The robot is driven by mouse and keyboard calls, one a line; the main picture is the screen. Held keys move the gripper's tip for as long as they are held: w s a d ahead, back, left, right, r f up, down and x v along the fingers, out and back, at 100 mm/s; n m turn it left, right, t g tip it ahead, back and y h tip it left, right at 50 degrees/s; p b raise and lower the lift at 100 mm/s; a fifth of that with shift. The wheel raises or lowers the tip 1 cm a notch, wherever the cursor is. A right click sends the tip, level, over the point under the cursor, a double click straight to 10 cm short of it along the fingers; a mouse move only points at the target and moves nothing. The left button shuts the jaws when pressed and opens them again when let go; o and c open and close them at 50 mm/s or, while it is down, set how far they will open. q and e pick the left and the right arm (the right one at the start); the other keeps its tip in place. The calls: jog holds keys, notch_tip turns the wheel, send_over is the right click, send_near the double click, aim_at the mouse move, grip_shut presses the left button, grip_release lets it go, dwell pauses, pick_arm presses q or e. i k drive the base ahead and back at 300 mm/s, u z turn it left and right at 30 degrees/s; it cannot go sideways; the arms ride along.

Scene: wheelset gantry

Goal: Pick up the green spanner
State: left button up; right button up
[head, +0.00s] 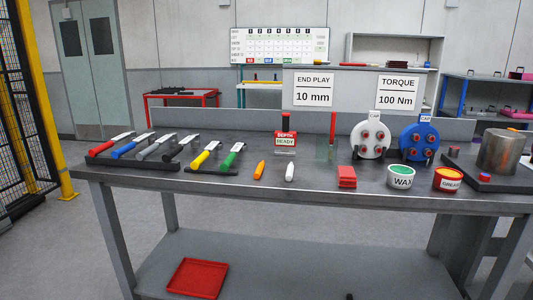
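The green spanner (230,160) lies on a dark low rack (210,169) on the workbench, left of the middle. It has a green handle toward the front and a white tag on it, and its far end points back. A yellow-handled spanner (201,158) lies just to its left on the same rack. Neither of my grippers shows in the head view.
The grey workbench (320,190) also holds several tools with red, blue, grey and black handles at the left. An orange marker (259,170), a white marker (290,171) and a depth gauge (285,139) stand to the spanner's right. A red tray (197,278) is on the lower shelf.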

aim_at(224, 168)
jog(key=z, duration=0.35)
jog(key=i, duration=1)
jog(key=u, duration=0.15)
